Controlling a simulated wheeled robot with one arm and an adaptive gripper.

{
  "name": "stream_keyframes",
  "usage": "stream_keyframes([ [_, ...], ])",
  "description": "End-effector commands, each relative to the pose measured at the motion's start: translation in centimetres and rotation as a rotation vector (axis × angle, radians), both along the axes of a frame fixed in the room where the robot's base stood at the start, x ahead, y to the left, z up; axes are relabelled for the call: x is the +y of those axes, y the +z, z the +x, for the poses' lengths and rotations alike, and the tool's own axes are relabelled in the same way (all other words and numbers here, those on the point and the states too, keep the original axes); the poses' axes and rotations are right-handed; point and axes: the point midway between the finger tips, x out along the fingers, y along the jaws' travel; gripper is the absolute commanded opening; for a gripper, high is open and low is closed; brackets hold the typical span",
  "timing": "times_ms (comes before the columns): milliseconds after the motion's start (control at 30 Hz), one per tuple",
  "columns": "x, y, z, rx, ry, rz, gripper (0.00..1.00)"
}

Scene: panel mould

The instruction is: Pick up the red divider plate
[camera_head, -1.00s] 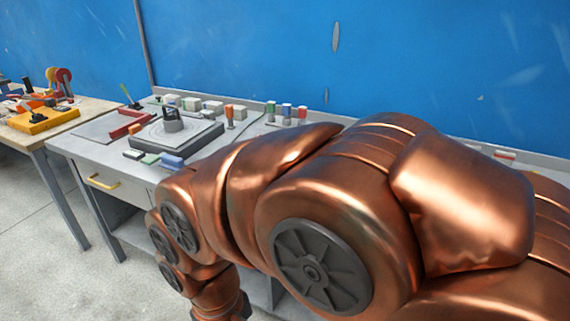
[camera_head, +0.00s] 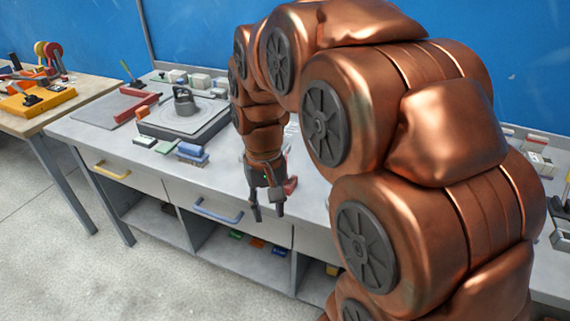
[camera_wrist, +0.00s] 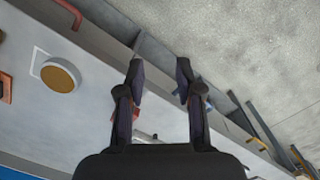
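My gripper (camera_head: 267,212) points down in front of the table's front edge, above the drawer fronts. In the wrist view its two fingers (camera_wrist: 160,78) are apart with nothing between them. A red L-shaped piece (camera_head: 135,106) lies on a grey mat at the left of the table, well left of my gripper. Another red piece (camera_head: 290,186) sits on the table just behind my gripper and is partly hidden by it. In the wrist view, a red bit (camera_wrist: 117,112) shows beside the left finger. I cannot tell which red piece is the divider plate.
A grey block with a round dark-handled piece (camera_head: 184,103) stands on the table (camera_head: 215,175). Blue and green blocks (camera_head: 192,152) lie in front of it. A blue drawer handle (camera_head: 217,213) sticks out below. A yellow disc (camera_wrist: 58,77) shows in the wrist view.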

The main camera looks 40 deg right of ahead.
Motion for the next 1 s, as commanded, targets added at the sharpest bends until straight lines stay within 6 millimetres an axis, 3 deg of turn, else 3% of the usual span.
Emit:
stream_keyframes([
  [33,-1.2,0.7,1.7,-0.009,-0.033,-0.003,0.35],
  [200,-5.0,1.6,6.6,-0.03,-0.134,-0.011,0.35],
  [400,-9.7,1.8,11.2,-0.057,-0.24,-0.022,0.35],
  [633,-12.8,1.6,13.6,-0.073,-0.303,-0.028,0.35],
  [1000,-13.6,-0.2,14.1,-0.076,-0.318,-0.03,0.35],
])
